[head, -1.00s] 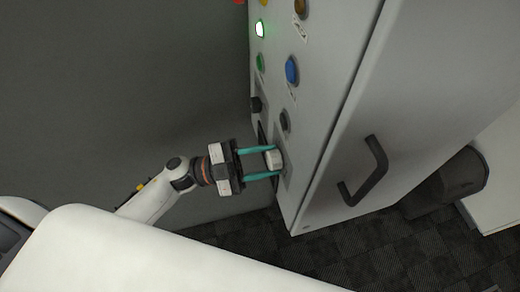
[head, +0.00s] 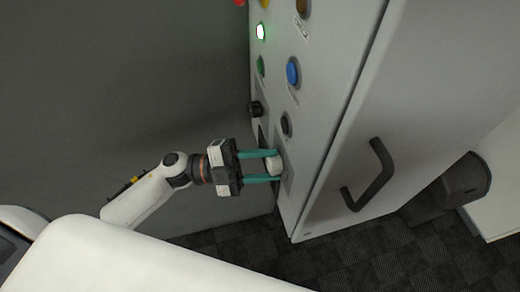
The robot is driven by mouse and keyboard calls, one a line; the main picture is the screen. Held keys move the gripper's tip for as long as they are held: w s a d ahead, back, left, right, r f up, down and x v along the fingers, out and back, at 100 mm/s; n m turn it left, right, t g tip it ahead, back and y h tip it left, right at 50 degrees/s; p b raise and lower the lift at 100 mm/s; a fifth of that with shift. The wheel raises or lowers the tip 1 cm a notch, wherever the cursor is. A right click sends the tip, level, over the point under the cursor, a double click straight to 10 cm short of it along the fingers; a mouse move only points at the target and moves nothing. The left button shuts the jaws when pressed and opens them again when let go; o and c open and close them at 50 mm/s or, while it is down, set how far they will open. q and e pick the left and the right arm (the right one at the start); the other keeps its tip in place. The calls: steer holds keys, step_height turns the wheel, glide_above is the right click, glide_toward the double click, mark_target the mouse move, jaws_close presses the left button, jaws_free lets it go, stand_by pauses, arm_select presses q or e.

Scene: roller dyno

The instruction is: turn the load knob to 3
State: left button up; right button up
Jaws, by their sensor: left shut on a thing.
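A pale, round knob (head: 274,165) sits low on the control face of a grey cabinet, in the head view. It looks like the load knob; its scale and any numbers are too small to read. My left gripper (head: 262,167) comes in from the left with its two teal fingers around the knob, one above and one below, shut on it. The knob's pointer is not readable. My right gripper is not in view.
Above the knob are a dark knob (head: 286,124), another dark knob (head: 255,108), a blue button (head: 293,72), a green button (head: 261,66) and a lit lamp (head: 261,32). The cabinet side carries a black handle (head: 369,176). A dark bin (head: 462,183) stands at right.

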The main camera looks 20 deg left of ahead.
arm_select(q)
steer(key=o, duration=0.9)
steer(key=shift+w+a+r, duration=0.25)
steer(key=shift+w+r, duration=0.05)
steer(key=shift+r, duration=0.05)
steer(key=shift+o, duration=0.3)
steer(key=shift+a+f, duration=0.1)
steer(key=shift+f, duration=0.15)
steer(key=b+v, duration=0.5)
steer(key=v, duration=0.7)
steer(key=shift+w+a, duration=0.1)
steer(key=shift+w, duration=0.1)
